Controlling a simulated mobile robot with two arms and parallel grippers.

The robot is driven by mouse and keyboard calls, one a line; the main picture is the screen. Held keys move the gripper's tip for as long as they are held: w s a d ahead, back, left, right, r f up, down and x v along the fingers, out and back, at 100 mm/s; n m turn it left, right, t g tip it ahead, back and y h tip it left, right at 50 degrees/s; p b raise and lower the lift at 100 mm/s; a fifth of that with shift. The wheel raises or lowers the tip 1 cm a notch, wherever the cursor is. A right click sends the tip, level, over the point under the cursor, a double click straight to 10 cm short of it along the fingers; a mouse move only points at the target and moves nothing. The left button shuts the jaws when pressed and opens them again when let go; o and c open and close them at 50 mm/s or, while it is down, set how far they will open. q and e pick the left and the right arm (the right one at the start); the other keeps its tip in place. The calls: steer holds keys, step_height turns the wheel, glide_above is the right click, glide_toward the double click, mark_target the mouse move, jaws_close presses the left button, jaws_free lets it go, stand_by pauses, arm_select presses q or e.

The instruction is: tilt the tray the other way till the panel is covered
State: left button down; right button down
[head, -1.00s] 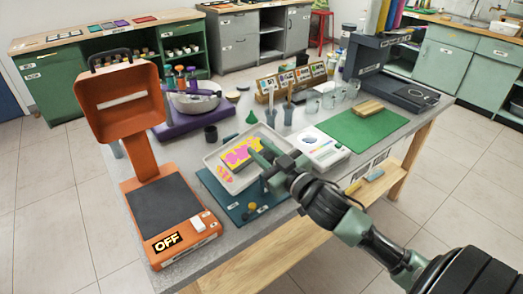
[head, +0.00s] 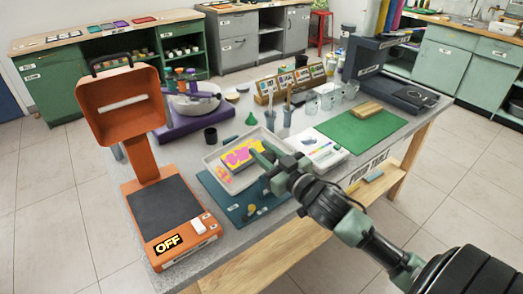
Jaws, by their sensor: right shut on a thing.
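A white tray (head: 213,160) sits over a dark teal mat (head: 218,194) in the middle of the table. In it lies a panel (head: 238,156) with pink and yellow patches; both colours show, and its right end is partly hidden by my gripper. My right gripper (head: 266,160) is at the tray's right side, shut on the tray's edge as far as I can see; the fingertips are partly hidden. The tray's tilt is hard to tell from this view. My left gripper is not in view.
An orange machine (head: 150,150) marked OFF stands at the left. A purple-based device (head: 185,125), a black cup (head: 210,134) and a green cone (head: 251,119) stand behind the tray. A white box (head: 325,152) and a green mat (head: 355,130) lie to the right.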

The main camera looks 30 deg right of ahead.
steer(key=shift+w+d+r+m+p, duration=0.1)
steer(key=shift+d+r+m+p, duration=0.1)
steer(key=shift+d+m+p, duration=1.4)
steer(key=shift+d+f+m+p, duration=0.3)
steer(key=shift+d+m+p, duration=0.35)
steer(key=shift+m+p, duration=0.5)
steer(key=shift+d, duration=0.1)
steer(key=c, duration=1.2)
jaws_free()
steer(key=shift+f, duration=0.1)
steer(key=s, duration=0.2)
steer(key=s+b, duration=0.1)
steer(key=s, duration=0.4)
steer(key=shift+s+d, duration=0.3)
steer(key=shift+s, duration=0.05)
